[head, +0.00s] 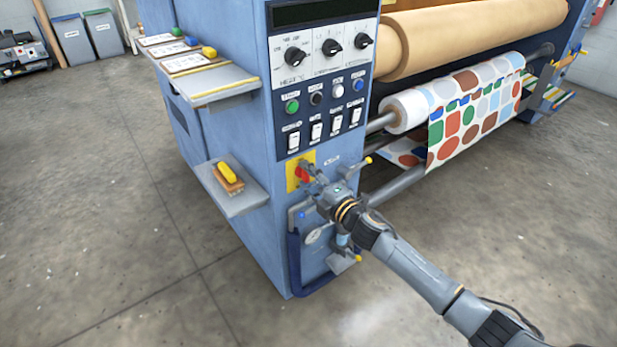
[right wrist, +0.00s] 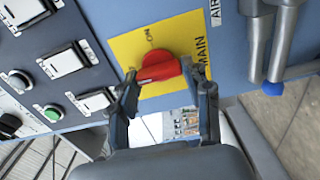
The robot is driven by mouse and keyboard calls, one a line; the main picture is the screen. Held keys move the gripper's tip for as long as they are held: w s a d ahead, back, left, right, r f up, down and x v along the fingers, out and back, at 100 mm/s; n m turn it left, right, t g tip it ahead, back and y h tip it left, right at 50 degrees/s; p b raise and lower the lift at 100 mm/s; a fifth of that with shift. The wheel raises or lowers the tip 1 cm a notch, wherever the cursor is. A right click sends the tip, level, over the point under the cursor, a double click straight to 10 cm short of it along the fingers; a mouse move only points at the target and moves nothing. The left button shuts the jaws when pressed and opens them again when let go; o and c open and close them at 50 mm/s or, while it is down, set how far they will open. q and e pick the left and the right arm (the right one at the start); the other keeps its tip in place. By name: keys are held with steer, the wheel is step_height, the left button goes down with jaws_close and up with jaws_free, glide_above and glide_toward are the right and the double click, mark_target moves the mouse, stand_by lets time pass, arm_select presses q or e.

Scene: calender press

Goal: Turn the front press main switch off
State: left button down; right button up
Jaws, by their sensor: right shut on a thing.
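The main switch is a red rotary handle (head: 302,174) on a yellow plate (head: 291,184), low on the front of the blue press cabinet (head: 225,130). In the right wrist view the red handle (right wrist: 158,66) lies nearly level across the picture on its yellow plate (right wrist: 125,48), with "ON" and "MAIN" lettering. My right gripper (head: 313,180) is at the switch, shut on the handle. In the right wrist view its fingers (right wrist: 165,85) are on either side of the handle, covering part of the plate. My left gripper is not in view.
A panel of rocker switches (head: 315,131), buttons and knobs is above the switch. A blue-ended lever (right wrist: 272,88) and pipes sit beside the plate. A small shelf with a yellow-handled brush (head: 228,178) juts out left. A printed fabric roll (head: 475,115) is right.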

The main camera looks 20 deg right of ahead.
steer(key=shift+a, duration=0.1)
stand_by(0.4)
steer(key=o, duration=1.2)
steer(key=shift+c, duration=0.2)
steer(key=shift+s, duration=0.1)
steer(key=v, duration=1.2)
